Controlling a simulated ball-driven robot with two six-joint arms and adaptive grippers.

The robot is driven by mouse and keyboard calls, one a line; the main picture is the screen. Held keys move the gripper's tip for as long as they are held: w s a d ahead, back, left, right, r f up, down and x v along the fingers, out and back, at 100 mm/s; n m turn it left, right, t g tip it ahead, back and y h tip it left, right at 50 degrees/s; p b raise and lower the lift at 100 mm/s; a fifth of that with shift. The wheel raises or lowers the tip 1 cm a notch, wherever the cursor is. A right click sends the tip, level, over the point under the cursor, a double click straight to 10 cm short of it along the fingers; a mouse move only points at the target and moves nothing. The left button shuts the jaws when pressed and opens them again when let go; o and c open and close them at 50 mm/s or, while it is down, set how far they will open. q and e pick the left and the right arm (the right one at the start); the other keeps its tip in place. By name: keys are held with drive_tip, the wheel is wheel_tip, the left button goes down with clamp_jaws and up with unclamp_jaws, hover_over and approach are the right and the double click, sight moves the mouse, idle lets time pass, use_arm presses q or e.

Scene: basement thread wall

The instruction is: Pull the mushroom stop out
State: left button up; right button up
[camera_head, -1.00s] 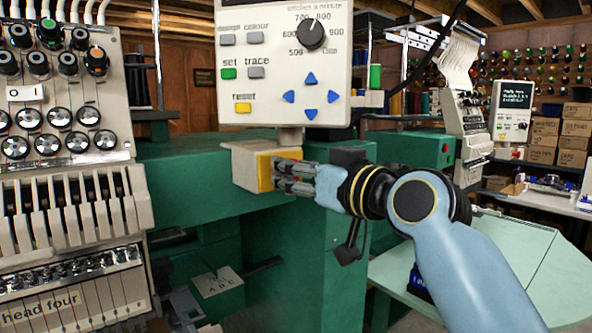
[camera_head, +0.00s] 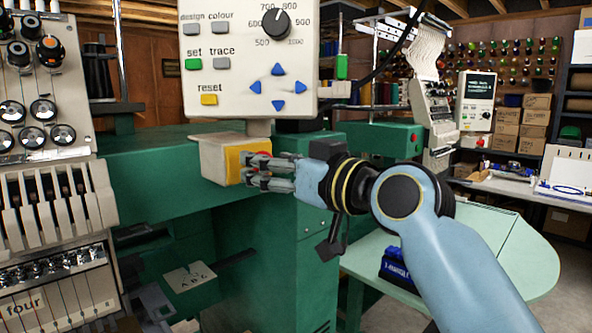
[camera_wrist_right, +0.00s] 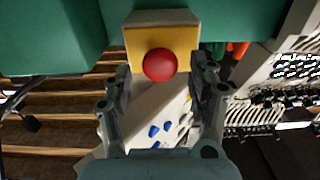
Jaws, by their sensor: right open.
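The red mushroom stop (camera_wrist_right: 159,65) sits on the yellow face of a cream box (camera_head: 212,160). In the right wrist view it shows between the open fingers of my right gripper (camera_wrist_right: 160,82), at their tips. In the head view my right gripper (camera_head: 257,171) reaches in from the right, and its fingers hide most of the stop. A sliver of red shows above the upper finger. I cannot tell whether the fingers touch the stop. My left gripper is not in view.
The cream control panel (camera_head: 246,60) with dial and buttons hangs just above the box. The green machine body (camera_head: 262,260) lies behind and below. Embroidery heads (camera_head: 50,170) stand at the left. A pale green table (camera_head: 470,255) is at the right.

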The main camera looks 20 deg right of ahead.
drive_tip(key=v, duration=1.1)
